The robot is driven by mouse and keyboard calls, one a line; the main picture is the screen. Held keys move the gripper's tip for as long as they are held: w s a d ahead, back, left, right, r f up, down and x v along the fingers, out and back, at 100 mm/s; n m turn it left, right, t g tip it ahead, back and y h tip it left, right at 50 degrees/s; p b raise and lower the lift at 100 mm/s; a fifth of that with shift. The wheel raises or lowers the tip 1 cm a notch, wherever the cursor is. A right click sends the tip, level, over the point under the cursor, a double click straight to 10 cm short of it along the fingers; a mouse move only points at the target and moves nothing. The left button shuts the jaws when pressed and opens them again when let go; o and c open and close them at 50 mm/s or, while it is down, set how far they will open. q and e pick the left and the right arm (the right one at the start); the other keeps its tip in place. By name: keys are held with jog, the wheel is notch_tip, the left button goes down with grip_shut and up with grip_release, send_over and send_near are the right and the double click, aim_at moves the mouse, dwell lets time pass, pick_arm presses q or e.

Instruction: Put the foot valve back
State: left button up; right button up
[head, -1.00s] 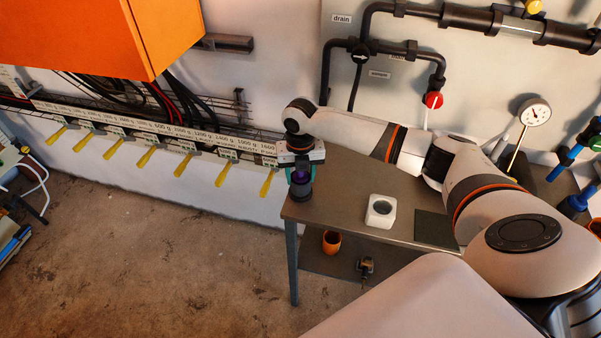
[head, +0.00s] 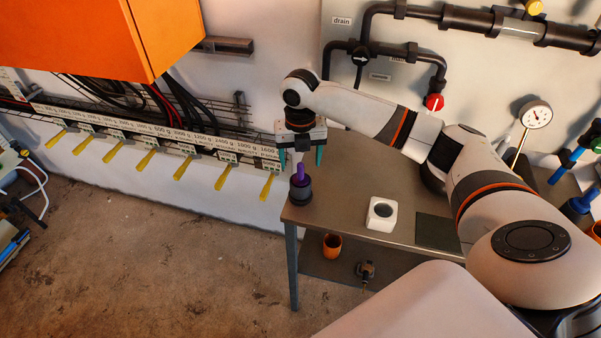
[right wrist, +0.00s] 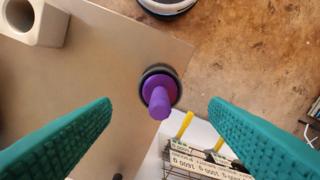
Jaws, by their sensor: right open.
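A piece with a purple stem and a round black base, which looks like the foot valve (head: 300,191), stands upright on the left corner of the grey table (head: 345,210). My right gripper (head: 300,160) is open and empty just above it. In the right wrist view the valve (right wrist: 159,90) shows between and beyond the two spread green fingers (right wrist: 160,104), which are clear of it on both sides. My left gripper is not in view.
A white block with a round hole (head: 381,213) and a dark flat pad (head: 437,232) lie on the table. An orange cup (head: 332,244) and a small dark fitting (head: 366,271) are on the lower shelf. Yellow-handled levers (head: 222,178) line the wall at left.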

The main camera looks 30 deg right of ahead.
notch_tip(320, 180, up, 5)
jog(key=shift+r, duration=0.1)
dwell(0.6)
